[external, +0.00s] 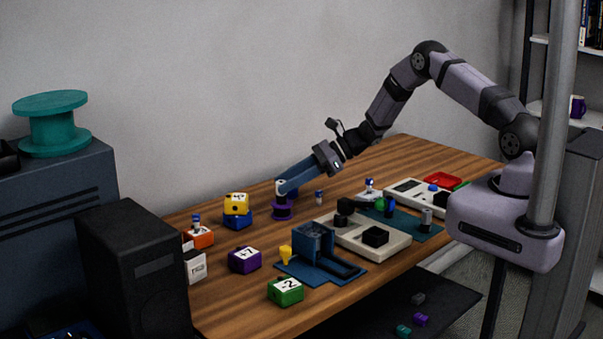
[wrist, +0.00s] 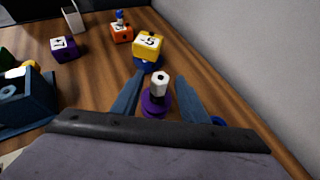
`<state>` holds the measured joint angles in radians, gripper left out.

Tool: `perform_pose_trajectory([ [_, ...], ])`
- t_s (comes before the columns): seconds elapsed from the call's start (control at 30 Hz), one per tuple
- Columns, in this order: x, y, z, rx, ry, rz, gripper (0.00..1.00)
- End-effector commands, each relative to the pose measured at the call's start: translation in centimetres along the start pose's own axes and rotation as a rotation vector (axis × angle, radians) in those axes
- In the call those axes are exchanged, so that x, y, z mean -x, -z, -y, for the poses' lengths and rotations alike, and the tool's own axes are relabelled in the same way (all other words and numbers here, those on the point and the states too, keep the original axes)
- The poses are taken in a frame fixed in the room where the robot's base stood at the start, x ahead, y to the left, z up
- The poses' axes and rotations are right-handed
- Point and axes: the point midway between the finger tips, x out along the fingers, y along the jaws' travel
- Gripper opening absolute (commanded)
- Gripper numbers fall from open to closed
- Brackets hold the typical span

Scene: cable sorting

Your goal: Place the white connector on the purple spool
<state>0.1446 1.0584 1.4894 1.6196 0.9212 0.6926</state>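The white connector (wrist: 160,84) stands upright at the top of the purple spool (wrist: 155,105), between my fingers in the wrist view. In the external view the connector (external: 279,187) shows at the end of my fingers, directly above the spool (external: 282,212). It appears to rest on the spool, but the contact is hard to see. My gripper (wrist: 158,94) is open, with a gap on each side of the connector. In the external view my gripper (external: 283,188) reaches down-left to the spool, and one finger partly hides the connector.
An orange block (external: 198,237), a purple cube (external: 244,260) and a green cube (external: 286,291) lie nearer the left and front. A blue fixture (external: 313,243) stands in front. The wall is close behind.

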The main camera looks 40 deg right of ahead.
Motion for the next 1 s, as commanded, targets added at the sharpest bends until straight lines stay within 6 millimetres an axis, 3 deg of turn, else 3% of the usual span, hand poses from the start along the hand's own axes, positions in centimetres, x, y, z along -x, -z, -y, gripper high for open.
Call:
perform_pose_trajectory([
  [0.37,1.2,-0.2,0.2,0.0,0.003,0.0,0.4],
  [0.8,8.7,-0.1,0.1,0.0,0.005,0.0,0.4],
  [1.0,11.2,-0.2,0.1,0.001,0.003,0.001,0.4],
])
